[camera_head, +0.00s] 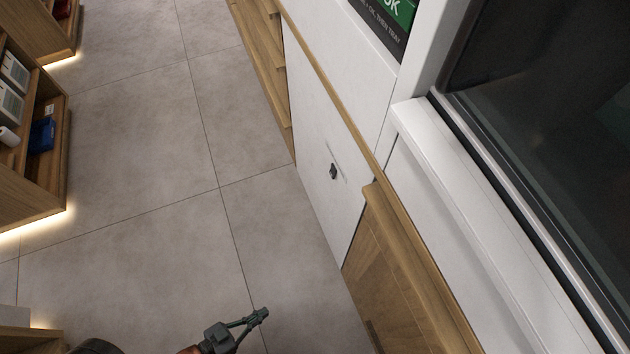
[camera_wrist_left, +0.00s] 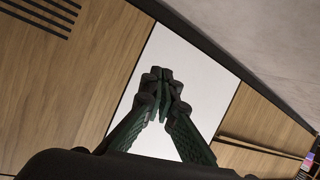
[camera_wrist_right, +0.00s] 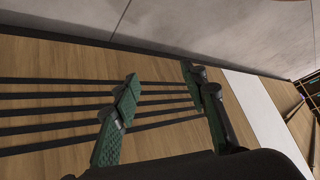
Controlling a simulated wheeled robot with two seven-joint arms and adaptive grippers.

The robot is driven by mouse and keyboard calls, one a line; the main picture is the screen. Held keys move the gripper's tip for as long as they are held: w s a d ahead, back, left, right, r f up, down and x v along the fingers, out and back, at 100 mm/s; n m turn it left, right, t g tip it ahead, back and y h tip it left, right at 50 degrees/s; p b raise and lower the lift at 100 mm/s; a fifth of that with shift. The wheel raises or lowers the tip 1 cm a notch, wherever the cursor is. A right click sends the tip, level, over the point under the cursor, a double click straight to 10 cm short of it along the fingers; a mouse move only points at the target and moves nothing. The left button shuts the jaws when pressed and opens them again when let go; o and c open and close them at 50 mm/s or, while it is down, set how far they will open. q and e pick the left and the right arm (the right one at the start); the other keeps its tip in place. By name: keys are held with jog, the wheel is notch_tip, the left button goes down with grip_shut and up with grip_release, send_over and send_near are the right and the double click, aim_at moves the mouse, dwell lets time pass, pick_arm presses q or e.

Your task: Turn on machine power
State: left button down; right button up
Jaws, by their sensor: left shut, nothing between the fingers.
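A white machine front (camera_head: 310,115) runs along the right in the head view. A small dark switch or knob (camera_head: 333,171) sits on its white panel, beside a thin slot-like line. My left gripper (camera_head: 262,313) is low in the head view, over the floor and left of the panel, apart from the switch. In the left wrist view its fingers (camera_wrist_left: 161,76) are shut together and empty, with a white panel behind them; no switch shows there. My right gripper (camera_wrist_right: 161,80) is open and empty in its wrist view, facing wood with dark slots. It is outside the head view.
A dark glass window (camera_head: 560,110) fills the upper right. Wooden cabinet doors (camera_head: 380,270) flank the white panel. Lit wooden shelves (camera_head: 45,190) stand at left. Grey tiled floor (camera_head: 140,150) between is clear.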

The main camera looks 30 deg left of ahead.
aim_at(332, 173)
pick_arm(q)
jog(key=w+a+r+m+t+h+p, duration=0.2)
jog(key=w+a+r+t+h+p, duration=0.1)
jog(key=w+r, duration=0.9)
jog(key=w+a+r+m+t+h+p, duration=0.3)
jog(key=w+r+h, duration=0.4)
jog(key=w+r, duration=0.5)
notch_tip(332, 173, up, 7)
jog(key=shift+w+m+t+h+p, duration=0.3)
jog(key=shift+w+t+h+p, duration=0.1)
jog(key=shift+t+p, duration=0.45)
pick_arm(e)
jog(key=s+d+r+g, duration=0.1)
jog(key=s+r+g, duration=0.1)
jog(key=r, duration=0.5)
jog(key=s+d+r+g+h, duration=0.1)
jog(key=s+r+g, duration=0.2)
jog(key=r, duration=0.3)
jog(key=shift+s+d+r+m+g, duration=0.15)
jog(key=shift+s+r+m+g, duration=0.2)
jog(key=shift+g, duration=0.25)
jog(key=shift+w, duration=0.1)
